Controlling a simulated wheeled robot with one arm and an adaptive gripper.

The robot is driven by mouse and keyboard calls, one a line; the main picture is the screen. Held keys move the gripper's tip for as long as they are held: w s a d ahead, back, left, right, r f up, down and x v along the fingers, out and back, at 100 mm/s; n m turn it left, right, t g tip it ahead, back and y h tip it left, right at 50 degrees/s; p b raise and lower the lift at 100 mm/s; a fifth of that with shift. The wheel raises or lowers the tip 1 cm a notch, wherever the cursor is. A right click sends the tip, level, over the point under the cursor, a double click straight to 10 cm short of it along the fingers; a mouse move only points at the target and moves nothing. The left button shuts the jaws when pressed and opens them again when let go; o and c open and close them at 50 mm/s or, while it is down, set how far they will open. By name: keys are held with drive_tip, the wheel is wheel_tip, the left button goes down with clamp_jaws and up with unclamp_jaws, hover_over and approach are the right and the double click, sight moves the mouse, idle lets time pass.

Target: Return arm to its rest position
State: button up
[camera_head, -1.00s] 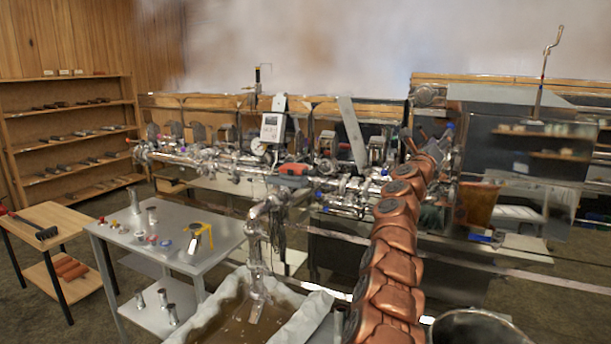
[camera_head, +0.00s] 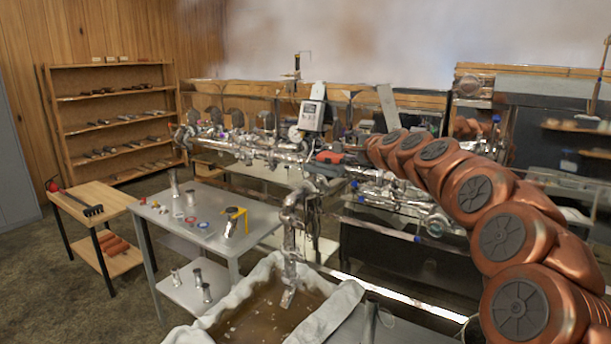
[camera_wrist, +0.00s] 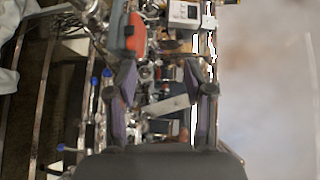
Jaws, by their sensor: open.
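My arm (camera_head: 478,195), copper with dark round caps, reaches from the lower right of the head view toward the middle. Its far end is close in the picture to the metal pipework (camera_head: 260,150). In the wrist view my gripper (camera_wrist: 160,72) is open, its two dark fingers apart with nothing held between them. Pipework and a pale flat bar (camera_wrist: 168,106) show beyond and between the fingers. A red and grey part (camera_wrist: 137,35) of the pipework lies near the left finger in the picture. The gripper cannot be made out clearly in the head view.
A grey table (camera_head: 215,215) with small parts stands left of a cloth-lined basin (camera_head: 345,300) of brown liquid. A wooden table (camera_head: 90,195) and shelves (camera_head: 115,125) stand at the left. Floor (camera_head: 60,270) is open at the lower left.

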drive_tip(key=s+a+f+n+g, duration=0.3)
drive_tip(key=s+f+n, duration=0.1)
drive_tip(key=s, duration=0.5)
drive_tip(key=s+a+f+n+g, duration=0.3)
drive_tip(key=s+f, duration=0.1)
drive_tip(key=s, duration=0.5)
drive_tip(key=s+a+f+n+g, duration=0.25)
drive_tip(key=s+f+n, duration=0.2)
drive_tip(key=s, duration=0.35)
drive_tip(key=s+d+f+n+g+h, duration=0.1)
drive_tip(key=s+d+f, duration=0.3)
drive_tip(key=s, duration=0.8)
drive_tip(key=s+d+f+n+g+h, duration=0.1)
drive_tip(key=s+d+f+g+h, duration=0.1)
drive_tip(key=s+d+f+g, duration=0.2)
drive_tip(key=s+d+f+n+g+h, duration=0.1)
drive_tip(key=s+d+f, duration=0.5)
drive_tip(key=s, duration=1.4)
wheel_tip(320, 180, down, 3)
drive_tip(key=shift+s+d+r+n+g+h, duration=0.2)
drive_tip(key=shift+n+g+h, duration=0.15)
drive_tip(key=shift+g+h, duration=0.6)
